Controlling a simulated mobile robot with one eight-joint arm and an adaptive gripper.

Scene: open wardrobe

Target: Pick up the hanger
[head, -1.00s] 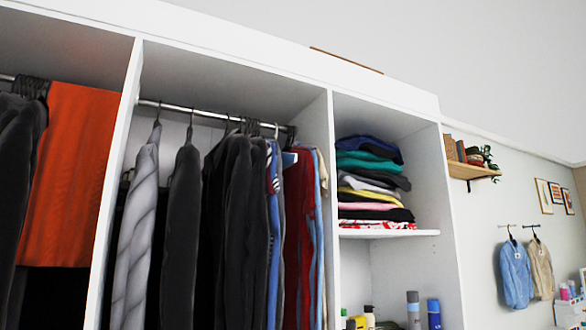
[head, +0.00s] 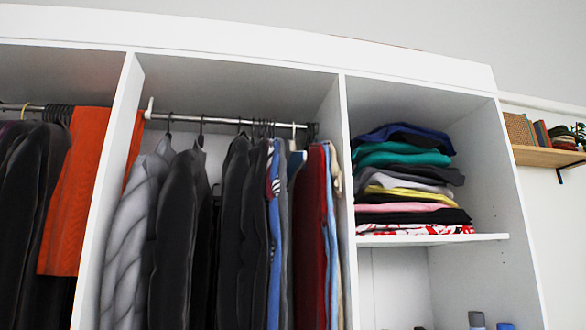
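Several hangers hang on the metal rail (head: 222,120) in the middle bay of the wardrobe. A dark hanger hook (head: 169,122) holds a grey quilted jacket (head: 130,235) at the left, and another hook (head: 201,124) holds a dark jacket (head: 180,240). More hooks crowd together around the rail's middle over dark, blue and red garments. A white hanger (head: 293,132) shows near the right end. In the left bay, a tan hook (head: 25,110) and several dark hooks sit on the rail. I cannot tell which hanger is meant. My gripper is not in view.
White upright panels (head: 108,190) divide the bays. Folded clothes (head: 408,180) are stacked on a shelf (head: 432,240) at the right, with bottle tops below. An orange cloth (head: 75,190) hangs at the left. A wooden wall shelf (head: 548,157) is at far right.

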